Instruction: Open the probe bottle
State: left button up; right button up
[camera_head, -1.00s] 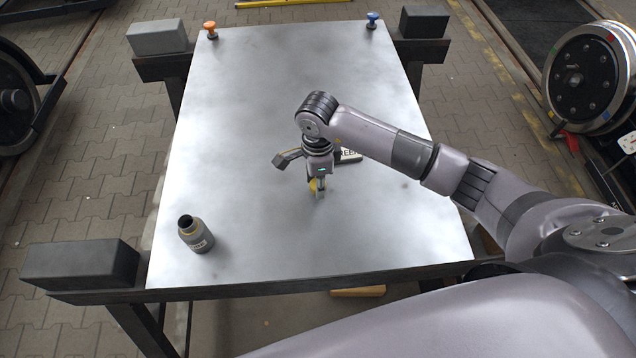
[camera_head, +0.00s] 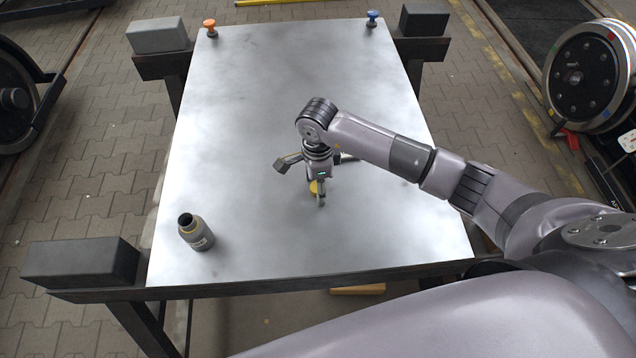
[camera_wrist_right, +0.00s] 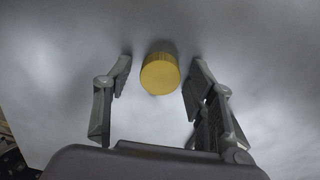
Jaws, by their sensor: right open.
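The probe bottle (camera_head: 197,234) is a dark grey bottle with a yellow ring near its neck and a label. It stands upright at the front left of the metal table, with a dark top and no yellow cap on it. A round yellow cap (camera_head: 315,187) is at the table's middle, below my right gripper (camera_head: 318,192). In the right wrist view the cap (camera_wrist_right: 160,74) lies between the spread fingers, with a gap on both sides. My right gripper is open and well to the right of the bottle. My left gripper is not in view.
The metal table (camera_head: 260,110) is mostly clear. An orange knob (camera_head: 210,27) and a blue knob (camera_head: 372,18) stand at its far corners. Dark beams (camera_head: 82,268) flank the table.

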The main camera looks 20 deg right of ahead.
jog(key=shift+r, duration=0.25)
notch_tip(320, 180, up, 12)
jog(key=b, duration=0.2)
jog(key=shift+f, duration=0.15)
